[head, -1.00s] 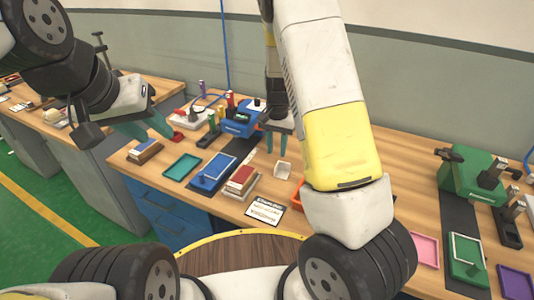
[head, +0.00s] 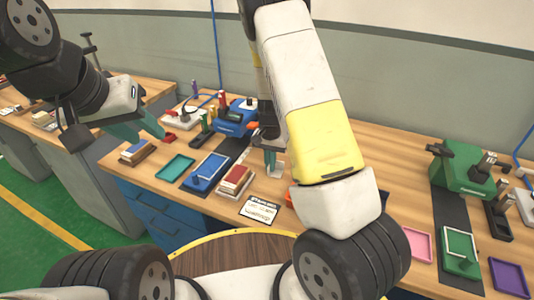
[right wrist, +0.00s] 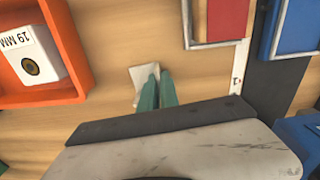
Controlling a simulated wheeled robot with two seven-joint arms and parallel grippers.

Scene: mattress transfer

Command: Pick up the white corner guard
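The small white corner guard (head: 277,170) stands on the wooden table in the middle of the head view. It also shows in the right wrist view (right wrist: 143,76), at the fingertips. My right gripper (head: 270,164) has come down over it with its teal fingers pointing down. In the right wrist view its fingers (right wrist: 158,82) are close together, with an edge of the guard between the tips; the fingers hide part of it. The guard appears still on the table. My left gripper (head: 146,131) is open and empty, above the table at the left.
An orange bin (right wrist: 85,70) with a white block marked 19 MM is beside the guard. Bare wood surrounds the guard.

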